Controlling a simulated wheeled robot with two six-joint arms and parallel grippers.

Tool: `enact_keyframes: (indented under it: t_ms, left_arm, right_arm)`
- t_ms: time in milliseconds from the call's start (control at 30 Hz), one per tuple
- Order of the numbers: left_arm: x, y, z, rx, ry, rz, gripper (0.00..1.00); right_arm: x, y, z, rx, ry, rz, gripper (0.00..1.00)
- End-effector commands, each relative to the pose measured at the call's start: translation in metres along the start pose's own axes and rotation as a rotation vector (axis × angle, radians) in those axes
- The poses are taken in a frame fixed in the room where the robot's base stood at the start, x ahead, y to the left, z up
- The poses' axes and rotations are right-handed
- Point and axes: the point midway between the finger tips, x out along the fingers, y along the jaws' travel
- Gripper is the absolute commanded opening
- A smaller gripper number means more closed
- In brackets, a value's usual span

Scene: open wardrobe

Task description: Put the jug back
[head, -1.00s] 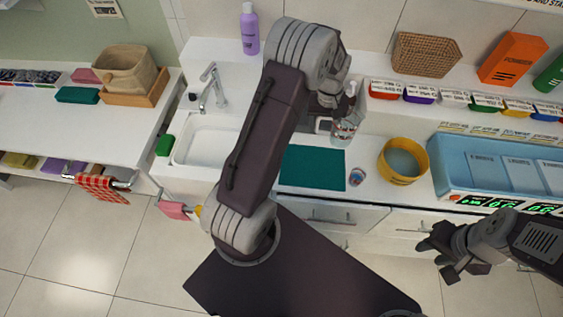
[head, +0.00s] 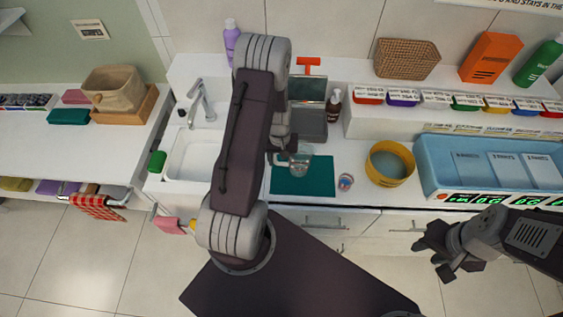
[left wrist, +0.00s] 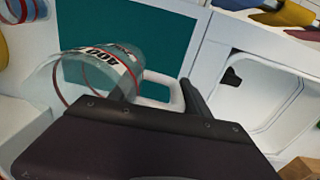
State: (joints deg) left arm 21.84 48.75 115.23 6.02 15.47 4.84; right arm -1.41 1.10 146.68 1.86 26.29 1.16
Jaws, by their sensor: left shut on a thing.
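The clear jug (head: 301,159) is over the top edge of the teal mat (head: 300,183) on the white counter. In the left wrist view the jug (left wrist: 98,72) shows red and black markings and a pale handle (left wrist: 165,97). My left gripper (head: 281,153) is shut on that handle; its fingers (left wrist: 160,93) sit on either side of it. The jug partly covers the mat (left wrist: 150,35). I cannot tell whether its base touches the mat. My right gripper (head: 428,262) is open and empty in front of the drawers.
A small patterned item (head: 346,182) and a yellow round container (head: 389,164) stand right of the mat. The sink (head: 190,157) is at left, a blue bin (head: 438,165) at right.

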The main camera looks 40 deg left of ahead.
Motion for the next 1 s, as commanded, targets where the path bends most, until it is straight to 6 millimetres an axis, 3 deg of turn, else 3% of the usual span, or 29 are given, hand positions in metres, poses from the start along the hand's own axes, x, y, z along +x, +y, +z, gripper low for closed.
enact_keyframes:
  t_ms: [133,500,533,600,1000]
  left_arm:
    - [0.021,-0.001,0.001,0.000,-0.002,-0.001,0.00]
    - [0.028,-0.001,0.000,0.000,-0.001,0.000,0.00]
    - [0.027,-0.001,0.000,0.000,-0.001,0.000,0.62]
    - [0.026,0.000,0.000,-0.001,-0.001,0.000,0.78]
    - [0.018,0.000,-0.001,0.000,0.002,0.001,0.78]
  right_arm:
    - [-0.006,0.000,-0.001,0.000,0.000,0.000,0.36]
    - [-0.001,0.000,0.000,0.000,0.000,0.000,0.36]
    - [-0.002,0.000,0.000,0.000,0.000,0.000,0.36]
    - [-0.002,0.000,0.000,0.000,0.000,0.000,0.36]
    - [-0.004,0.000,-0.001,0.000,0.000,0.000,0.36]
